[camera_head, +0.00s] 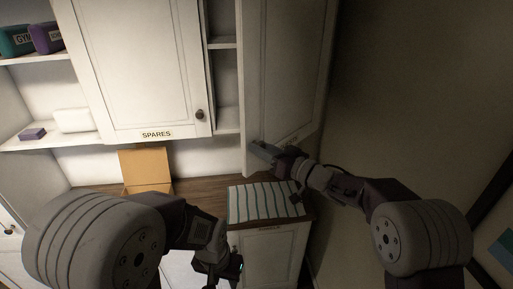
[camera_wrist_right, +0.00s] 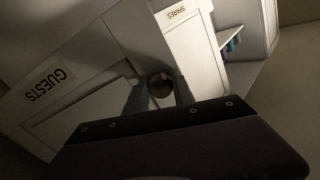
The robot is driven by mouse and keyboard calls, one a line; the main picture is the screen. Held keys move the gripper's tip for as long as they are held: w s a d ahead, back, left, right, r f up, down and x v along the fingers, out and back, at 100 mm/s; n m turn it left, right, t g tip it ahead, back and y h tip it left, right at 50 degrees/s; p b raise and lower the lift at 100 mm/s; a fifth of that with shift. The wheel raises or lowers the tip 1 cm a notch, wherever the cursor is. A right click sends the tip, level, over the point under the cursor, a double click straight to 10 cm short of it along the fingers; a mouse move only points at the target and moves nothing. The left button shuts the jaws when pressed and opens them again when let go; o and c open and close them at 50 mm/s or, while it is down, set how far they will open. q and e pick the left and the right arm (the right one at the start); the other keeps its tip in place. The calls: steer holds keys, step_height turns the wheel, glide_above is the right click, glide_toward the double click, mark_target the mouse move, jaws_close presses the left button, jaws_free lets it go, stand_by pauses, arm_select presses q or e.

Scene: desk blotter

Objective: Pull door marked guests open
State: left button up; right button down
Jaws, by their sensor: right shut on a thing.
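The door marked guests (camera_head: 287,70) is the right-hand upper cabinet door and stands partly open, with shelves showing in the gap at its left. Its GUESTS label is readable in the wrist view (camera_wrist_right: 47,84), but not in the head view. My right gripper (camera_head: 264,151) is at the door's lower left corner, shut on the round dark knob (camera_wrist_right: 160,88), which sits between the fingers in the wrist view. My left gripper (camera_head: 217,264) hangs low in front of the base cabinet, apart from the door; its fingers are too dark to read.
The SPARES door (camera_head: 139,65) is closed beside the gap. A striped cloth (camera_head: 264,201) lies on the wooden counter below, with a cardboard box (camera_head: 145,168) to its left. Open shelves at the left hold small boxes. A bare wall stands at the right.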

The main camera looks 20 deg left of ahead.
steer(key=shift+r, duration=0.2)
steer(key=c, duration=1.1)
jaws_free()
steer(key=shift+o, duration=0.2)
steer(key=shift+f, duration=0.1)
steer(key=shift+d+f, duration=0.1)
steer(key=b+v, duration=0.9)
steer(key=b, duration=0.8)
steer(key=shift+c, duration=0.3)
